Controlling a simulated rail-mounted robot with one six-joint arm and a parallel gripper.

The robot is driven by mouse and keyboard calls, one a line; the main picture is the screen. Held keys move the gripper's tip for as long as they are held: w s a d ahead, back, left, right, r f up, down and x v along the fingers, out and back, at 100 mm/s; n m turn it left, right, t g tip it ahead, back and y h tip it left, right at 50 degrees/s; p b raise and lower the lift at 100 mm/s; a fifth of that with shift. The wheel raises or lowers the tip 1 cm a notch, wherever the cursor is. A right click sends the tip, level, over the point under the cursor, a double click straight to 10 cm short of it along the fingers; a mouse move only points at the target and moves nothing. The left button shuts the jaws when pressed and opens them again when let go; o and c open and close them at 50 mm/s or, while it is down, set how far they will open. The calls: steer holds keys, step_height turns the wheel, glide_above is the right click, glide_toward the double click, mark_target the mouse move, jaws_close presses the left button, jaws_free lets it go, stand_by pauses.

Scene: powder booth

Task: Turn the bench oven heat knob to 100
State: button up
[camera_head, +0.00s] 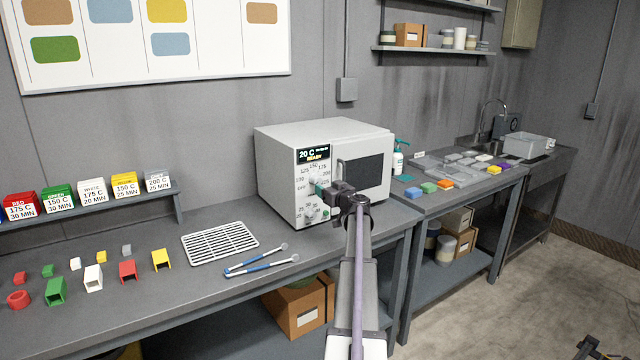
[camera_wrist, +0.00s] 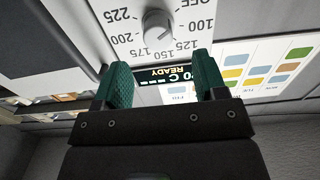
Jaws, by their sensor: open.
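The white bench oven (camera_head: 285,150) stands on the left bench. Its display (camera_head: 313,154) reads 20 C and READY. The round grey heat knob (camera_wrist: 158,25) shows in the wrist view, ringed by numbers from 100 to 225 and an OFF mark. Its exact pointer setting is hard to read. My gripper (camera_head: 322,188) is in front of the oven's control panel and hides the heat knob in the head view. In the wrist view, its green fingers (camera_wrist: 161,66) are open, apart and empty, with the knob beyond their tips. I see no contact with the knob.
A lower dial (camera_head: 309,212) sits below on the panel. The oven door handle (camera_head: 343,175) is right of my gripper. A wire rack (camera_head: 220,243) and blue-handled tongs (camera_head: 260,262) lie on the bench before the oven. A pump bottle (camera_head: 398,160) stands to the right.

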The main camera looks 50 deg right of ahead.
mark_target(319, 182)
steer(key=x, duration=0.7)
steer(key=shift+d, duration=0.1)
steer(key=shift+s, duration=0.1)
steer(key=shift+c, duration=0.2)
steer(key=c, duration=0.9)
